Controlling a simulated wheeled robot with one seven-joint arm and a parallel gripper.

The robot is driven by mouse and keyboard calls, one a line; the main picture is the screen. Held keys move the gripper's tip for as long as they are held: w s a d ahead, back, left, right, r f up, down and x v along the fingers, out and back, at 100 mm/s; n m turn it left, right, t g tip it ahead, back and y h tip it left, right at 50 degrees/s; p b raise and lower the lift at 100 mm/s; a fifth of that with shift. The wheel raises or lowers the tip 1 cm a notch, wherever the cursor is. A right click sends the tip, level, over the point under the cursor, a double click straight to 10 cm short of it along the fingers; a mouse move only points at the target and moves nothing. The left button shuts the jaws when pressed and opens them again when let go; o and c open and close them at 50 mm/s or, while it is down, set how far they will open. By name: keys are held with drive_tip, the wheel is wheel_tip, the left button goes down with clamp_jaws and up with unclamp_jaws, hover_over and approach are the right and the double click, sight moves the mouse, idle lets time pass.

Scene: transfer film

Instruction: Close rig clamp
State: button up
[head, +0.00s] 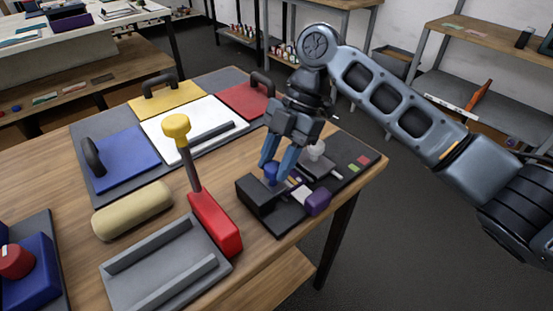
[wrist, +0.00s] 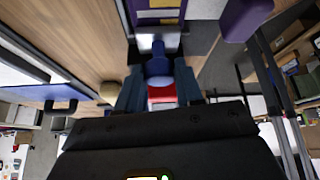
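The rig (head: 255,205) is a dark block and base at the right end of the table, with a blue knob (head: 271,173) on its dark block. A purple block (head: 317,201) is at its front right. My gripper (head: 274,167) points down at the rig with its fingertips on either side of the blue knob. In the wrist view the knob (wrist: 158,66) shows between the two blue-grey fingers. I cannot tell whether the fingers press on it. The purple block also shows in the wrist view (wrist: 246,17). The clamp's inner parts are partly hidden by the fingers.
A red block with a yellow-knobbed lever (head: 176,127) stands just left of the rig. A grey tray (head: 160,275) and a beige roll (head: 132,210) lie further left. Coloured panels with dark handles (head: 165,100) lie behind. The table edge is close on the right.

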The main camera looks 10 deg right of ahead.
drive_tip(key=o, duration=0.4)
drive_tip(key=shift+o, duration=0.2)
drive_tip(key=b+v, duration=0.1)
drive_tip(key=v, duration=0.6)
drive_tip(key=shift+w+d+r, duration=0.15)
drive_tip(key=shift+w+r, duration=0.05)
drive_tip(key=shift+r, duration=0.1)
drive_tip(key=shift+w+d, duration=0.1)
